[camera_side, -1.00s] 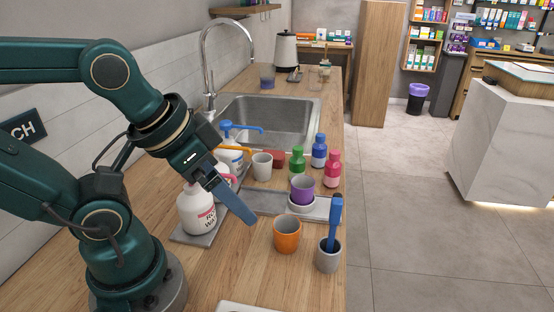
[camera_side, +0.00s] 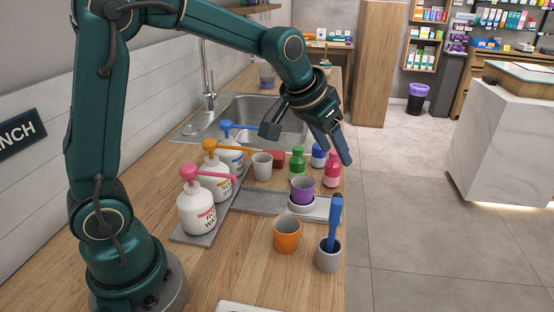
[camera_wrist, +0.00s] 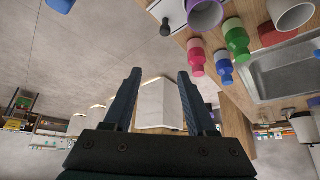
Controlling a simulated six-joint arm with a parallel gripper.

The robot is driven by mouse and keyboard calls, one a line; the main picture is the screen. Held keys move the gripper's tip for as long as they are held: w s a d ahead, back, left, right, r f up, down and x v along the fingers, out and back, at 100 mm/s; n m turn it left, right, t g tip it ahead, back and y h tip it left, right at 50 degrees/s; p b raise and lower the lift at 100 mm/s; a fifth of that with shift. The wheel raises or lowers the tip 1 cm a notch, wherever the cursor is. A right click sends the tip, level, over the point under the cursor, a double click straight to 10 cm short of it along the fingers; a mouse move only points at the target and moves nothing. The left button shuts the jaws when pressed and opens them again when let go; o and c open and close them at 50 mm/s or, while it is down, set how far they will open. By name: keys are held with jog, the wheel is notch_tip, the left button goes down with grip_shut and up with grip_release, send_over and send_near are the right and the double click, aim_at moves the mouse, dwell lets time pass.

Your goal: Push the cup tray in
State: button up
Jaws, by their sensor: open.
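The cup tray (camera_side: 262,201) is a flat grey tray across the counter, reaching its right edge in the side view. My gripper (camera_side: 340,148) is open and empty, above the counter's right edge and beyond the tray. In the wrist view my gripper's (camera_wrist: 159,74) fingers are apart, with floor behind them.
Green (camera_side: 297,161), blue (camera_side: 319,155) and pink (camera_side: 332,170) bottles stand behind the tray, close below my gripper. Pump bottles (camera_side: 196,208) line the left. An orange cup (camera_side: 287,234) and a grey cup (camera_side: 328,256) with a blue tool stand in front. The aisle right is clear.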

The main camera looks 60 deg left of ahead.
jog(key=g, duration=0.2)
send_over(337, 195)
jog(key=s, duration=0.2)
jog(key=f, duration=0.7)
jog(key=shift+s+f, duration=0.2)
jog(key=shift+f, duration=0.15)
jog(key=shift+x, duration=2.35)
grip_shut()
jog(key=shift+r, duration=0.1)
